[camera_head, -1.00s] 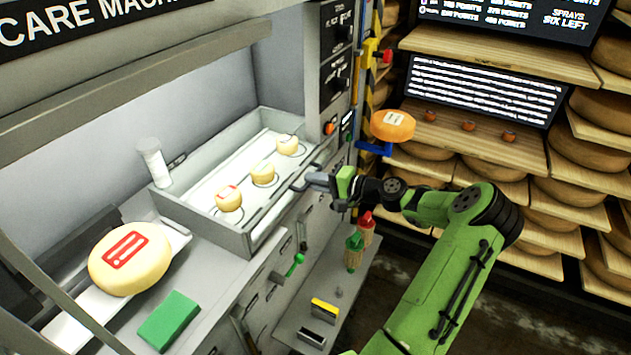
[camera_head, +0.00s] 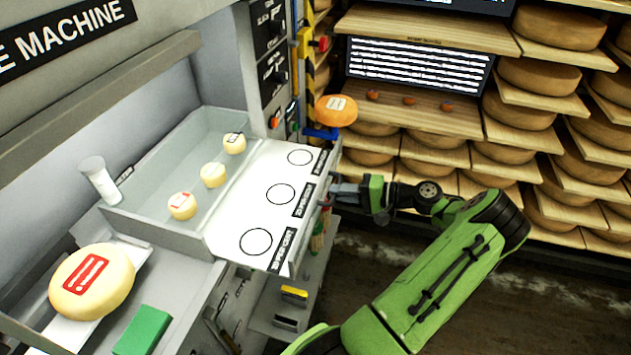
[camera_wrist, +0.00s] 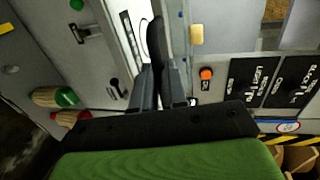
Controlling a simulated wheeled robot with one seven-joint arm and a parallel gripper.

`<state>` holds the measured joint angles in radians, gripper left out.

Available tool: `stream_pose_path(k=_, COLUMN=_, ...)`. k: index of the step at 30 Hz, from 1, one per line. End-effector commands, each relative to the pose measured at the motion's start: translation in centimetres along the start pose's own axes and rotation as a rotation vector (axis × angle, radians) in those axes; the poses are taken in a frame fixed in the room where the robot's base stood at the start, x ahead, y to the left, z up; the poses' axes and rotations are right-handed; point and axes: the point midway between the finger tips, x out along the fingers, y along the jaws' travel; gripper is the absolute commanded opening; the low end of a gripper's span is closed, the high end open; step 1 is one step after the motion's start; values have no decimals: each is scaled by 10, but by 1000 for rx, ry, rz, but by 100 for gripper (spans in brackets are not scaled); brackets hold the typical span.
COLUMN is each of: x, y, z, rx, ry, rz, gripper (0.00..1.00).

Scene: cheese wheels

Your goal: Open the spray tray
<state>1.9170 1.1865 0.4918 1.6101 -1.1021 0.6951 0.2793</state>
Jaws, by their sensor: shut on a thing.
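The spray tray (camera_head: 262,205) is a white panel with three black circles and labels along its front edge. It is slid out to the right of a grey box (camera_head: 150,228). Three small cheeses (camera_head: 213,175) stand in the grey box, left of the panel. My gripper (camera_head: 342,190) is at the panel's front edge. In the wrist view, my gripper (camera_wrist: 157,78) is shut on a dark handle (camera_wrist: 155,38) of the tray. The handle is mostly hidden in the head view.
A large cheese (camera_head: 92,281), a green block (camera_head: 143,331) and a white cylinder (camera_head: 100,180) are at the left. An orange cheese (camera_head: 336,110) sits on a blue holder beyond the tray. Shelves of cheese wheels (camera_head: 541,71) stand at the right. Control panels (camera_wrist: 265,84) are near my wrist.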

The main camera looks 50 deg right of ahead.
Motion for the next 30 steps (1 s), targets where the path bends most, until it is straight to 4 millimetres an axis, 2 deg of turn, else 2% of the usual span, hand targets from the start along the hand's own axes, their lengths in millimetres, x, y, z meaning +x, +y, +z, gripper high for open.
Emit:
stream_pose_path(k=1, x=-9, y=2, z=0, rx=5, ry=2, rz=2, gripper=0)
stream_pose_path(k=6, x=-24, y=6, z=0, rx=4, ry=0, rz=1, gripper=0)
stream_pose_path(k=19, x=-27, y=7, z=0, rx=4, ry=-1, rz=2, gripper=0)
stream_pose_path(k=20, x=-27, y=7, z=0, rx=3, ry=-1, rz=2, gripper=15)
stream_pose_path(k=24, x=-27, y=7, z=0, rx=2, ry=-1, rz=1, gripper=37)
stream_pose_path(k=30, x=-27, y=6, z=0, rx=1, ry=-1, rz=0, gripper=37)
